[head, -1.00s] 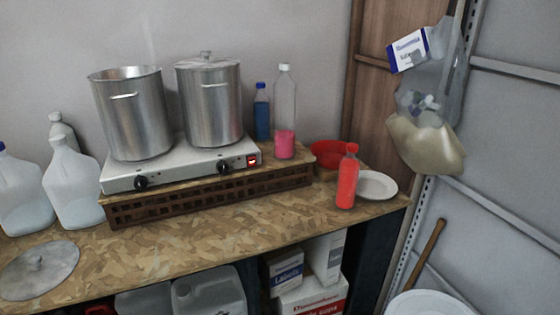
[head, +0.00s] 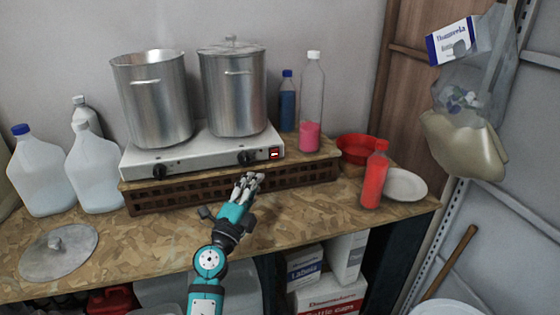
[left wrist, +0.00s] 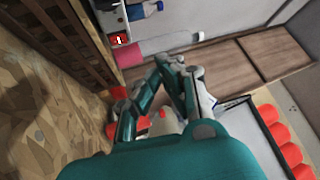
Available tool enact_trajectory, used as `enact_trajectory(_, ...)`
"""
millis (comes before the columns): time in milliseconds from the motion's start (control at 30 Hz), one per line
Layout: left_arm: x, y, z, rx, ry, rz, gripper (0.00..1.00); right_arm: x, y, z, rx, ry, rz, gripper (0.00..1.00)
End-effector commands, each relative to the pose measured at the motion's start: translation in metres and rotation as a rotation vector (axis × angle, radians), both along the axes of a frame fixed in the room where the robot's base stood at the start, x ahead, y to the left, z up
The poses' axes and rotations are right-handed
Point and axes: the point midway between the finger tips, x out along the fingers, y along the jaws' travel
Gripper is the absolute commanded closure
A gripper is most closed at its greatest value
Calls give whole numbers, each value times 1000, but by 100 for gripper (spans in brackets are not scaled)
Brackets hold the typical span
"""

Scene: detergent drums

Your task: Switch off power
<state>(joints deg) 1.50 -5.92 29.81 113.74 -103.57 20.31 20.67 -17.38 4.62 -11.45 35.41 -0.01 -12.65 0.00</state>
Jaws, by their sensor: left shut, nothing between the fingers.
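A white two-burner hot plate (head: 205,150) stands on a brown slatted crate (head: 165,195) on the wooden worktop. Its red power switch (head: 274,153) is at the right end of the front face, beside two black knobs. The switch also shows in the left wrist view (left wrist: 119,39), near the top left. My left gripper (head: 250,181) is shut and empty, in front of the crate, below and a little left of the switch. It is apart from the switch. In the left wrist view my left fingers (left wrist: 165,85) point up the picture. My right gripper is not in view.
Two steel pots (head: 152,100) (head: 233,92) stand on the hot plate. A bottle with pink liquid (head: 311,105) and a blue bottle (head: 287,105) stand behind the switch. A red bottle (head: 374,178) and white plate (head: 404,185) are at right. A lid (head: 58,254) lies at left.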

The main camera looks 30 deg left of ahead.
Motion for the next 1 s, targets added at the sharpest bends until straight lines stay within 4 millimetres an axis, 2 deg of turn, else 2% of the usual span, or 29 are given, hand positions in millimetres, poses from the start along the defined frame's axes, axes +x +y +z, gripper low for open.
enact_trajectory(100, 13, -1, -18, 92, 116, -39, 100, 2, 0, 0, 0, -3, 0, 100)
enact_trajectory(333, 21, -1, -42, 153, 245, -75, 100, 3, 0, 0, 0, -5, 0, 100)
enact_trajectory(767, 26, -1, -43, 157, 252, -78, 100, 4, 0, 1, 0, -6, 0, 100)
enact_trajectory(867, 36, 0, -41, 156, 250, -77, 100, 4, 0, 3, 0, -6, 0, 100)
enact_trajectory(1000, 62, 2, -38, 157, 250, -79, 100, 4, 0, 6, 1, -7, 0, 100)
